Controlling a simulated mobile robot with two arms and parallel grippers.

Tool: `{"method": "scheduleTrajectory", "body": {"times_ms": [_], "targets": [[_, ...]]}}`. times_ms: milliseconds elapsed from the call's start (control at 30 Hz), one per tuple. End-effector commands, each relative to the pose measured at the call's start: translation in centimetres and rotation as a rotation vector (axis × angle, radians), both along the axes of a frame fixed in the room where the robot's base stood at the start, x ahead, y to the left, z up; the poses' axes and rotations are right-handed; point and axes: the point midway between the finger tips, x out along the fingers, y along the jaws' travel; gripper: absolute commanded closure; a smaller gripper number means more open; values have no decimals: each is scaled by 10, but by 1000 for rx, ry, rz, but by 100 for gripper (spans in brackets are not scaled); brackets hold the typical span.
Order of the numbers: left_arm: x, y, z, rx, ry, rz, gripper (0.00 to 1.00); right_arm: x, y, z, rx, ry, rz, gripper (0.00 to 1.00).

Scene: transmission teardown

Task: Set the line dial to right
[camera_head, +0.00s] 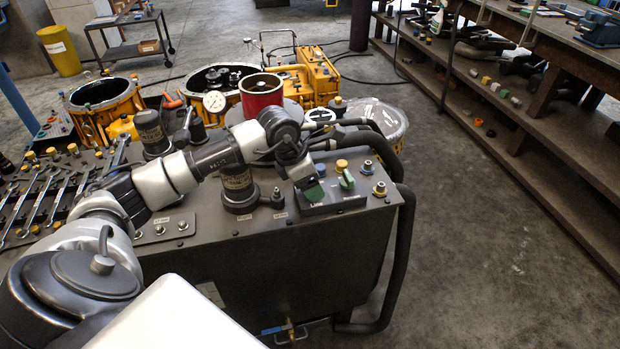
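A small dark control panel (338,202) sits at the right end of the grey bench top. A green dial (346,180) with an upright handle stands clear on it. My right gripper is out of view.
Yellow and brass fittings (380,189) stand beside the dials. A dark cylinder (239,188) stands left of the panel, under my arm. A red ring part (262,92) and yellow housings are behind. Thick black hoses run along the bench's right end. Open floor lies right.

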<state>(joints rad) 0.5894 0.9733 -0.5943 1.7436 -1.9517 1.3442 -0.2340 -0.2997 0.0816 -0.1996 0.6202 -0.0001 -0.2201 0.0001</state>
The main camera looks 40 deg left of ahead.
Motion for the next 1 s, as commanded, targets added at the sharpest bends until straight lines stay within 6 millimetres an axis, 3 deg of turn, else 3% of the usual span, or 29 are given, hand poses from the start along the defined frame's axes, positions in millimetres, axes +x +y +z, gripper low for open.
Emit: {"method": "scheduleTrajectory", "body": {"times_ms": [100, 400, 733, 1000], "targets": [[0, 0, 0, 0, 0, 0, 29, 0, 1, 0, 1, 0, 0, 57], [0, 0, 0, 0, 0, 0, 75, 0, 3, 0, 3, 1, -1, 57], [1, 1, 0, -1, -2, -48, 75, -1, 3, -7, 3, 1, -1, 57], [2, 2, -2, -1, -3, -221, 75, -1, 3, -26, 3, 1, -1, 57]]}}
